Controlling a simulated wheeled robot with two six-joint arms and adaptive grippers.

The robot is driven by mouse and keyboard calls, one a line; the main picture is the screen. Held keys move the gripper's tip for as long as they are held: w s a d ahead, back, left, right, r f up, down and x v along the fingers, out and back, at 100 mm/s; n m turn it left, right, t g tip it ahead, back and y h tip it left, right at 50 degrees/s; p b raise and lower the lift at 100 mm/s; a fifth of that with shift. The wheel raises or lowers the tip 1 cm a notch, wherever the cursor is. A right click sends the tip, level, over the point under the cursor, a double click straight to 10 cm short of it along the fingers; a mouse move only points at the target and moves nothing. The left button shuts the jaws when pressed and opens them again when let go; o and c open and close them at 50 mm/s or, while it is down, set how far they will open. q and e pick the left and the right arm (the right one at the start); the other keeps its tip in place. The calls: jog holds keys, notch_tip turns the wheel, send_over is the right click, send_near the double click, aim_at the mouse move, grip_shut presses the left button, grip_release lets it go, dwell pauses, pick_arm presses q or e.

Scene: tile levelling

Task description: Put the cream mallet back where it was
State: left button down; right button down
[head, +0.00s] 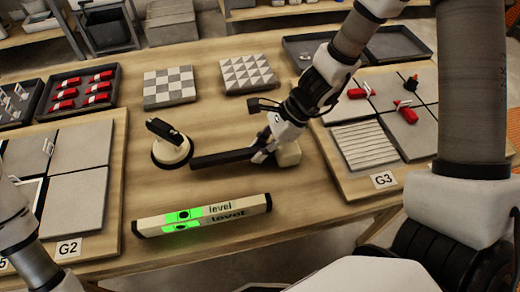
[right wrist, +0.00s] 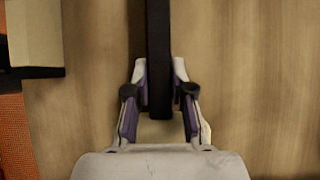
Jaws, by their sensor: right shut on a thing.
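The mallet has a long black handle (head: 222,157) and a cream head (head: 288,154). It lies about level over the middle of the table, with its handle to the left and its head to the right. My right gripper (head: 262,152) is shut on the handle close to the head. In the right wrist view the black handle (right wrist: 159,50) runs up from between the fingers of my right gripper (right wrist: 159,100). I cannot tell whether the mallet touches the table. Part of my left arm shows at the lower left, but its gripper is out of view.
A black-handled suction cup (head: 171,150) stands just left of the handle's end. A cream level (head: 203,215) with green windows lies in front. Two patterned tiles (head: 169,87) (head: 248,74) lie behind. Tile boards G2 (head: 69,249) and G3 (head: 383,180) flank the bare middle.

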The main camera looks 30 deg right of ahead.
jog(key=shift+f, duration=0.2)
jog(key=c, duration=1)
grip_release()
jog(key=shift+w, duration=0.1)
jog(key=shift+r, duration=0.1)
jog(key=shift+r, duration=0.2)
jog(key=p+v, duration=1.1)
jog(key=p, duration=0.2)
jog(key=shift+d+r, duration=0.1)
jog(key=shift+r, duration=0.25)
jog(key=shift+d+p, duration=0.25)
jog(key=shift+p, duration=0.2)
